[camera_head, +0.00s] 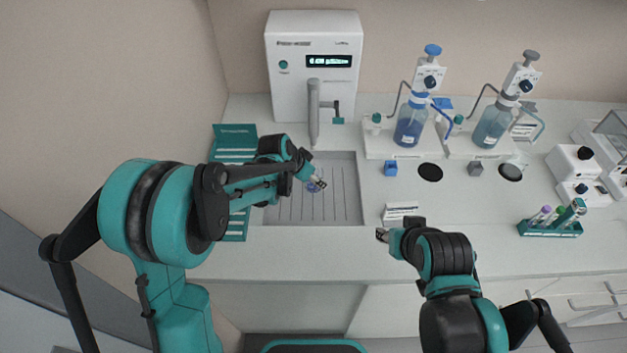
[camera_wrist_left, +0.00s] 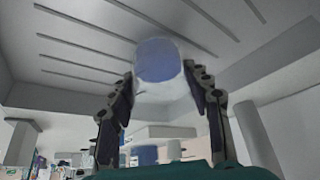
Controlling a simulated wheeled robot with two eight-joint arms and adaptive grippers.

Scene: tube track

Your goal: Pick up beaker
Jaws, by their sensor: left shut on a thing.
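A small clear beaker with a bluish base (camera_head: 313,187) is at my left gripper, over the grey ribbed tray (camera_head: 345,205). In the left wrist view the clear, blue-tinted beaker (camera_wrist_left: 160,62) shows between the two dark fingers, with the ribbed surface behind it. My left gripper (camera_head: 317,182) is shut on the beaker; it also shows in the left wrist view (camera_wrist_left: 165,105). I cannot tell whether the beaker touches the tray. My right gripper (camera_head: 382,235) is over the counter's front part, and its finger opening is too small to judge.
A white dispenser (camera_head: 312,65) with a spout stands behind the tray. A teal rack (camera_head: 236,142) is left of the tray. Two blue-liquid bottles (camera_head: 410,122) (camera_head: 492,122) stand to the right. A tube rack (camera_head: 552,228) is further right. The counter's front strip is mostly clear.

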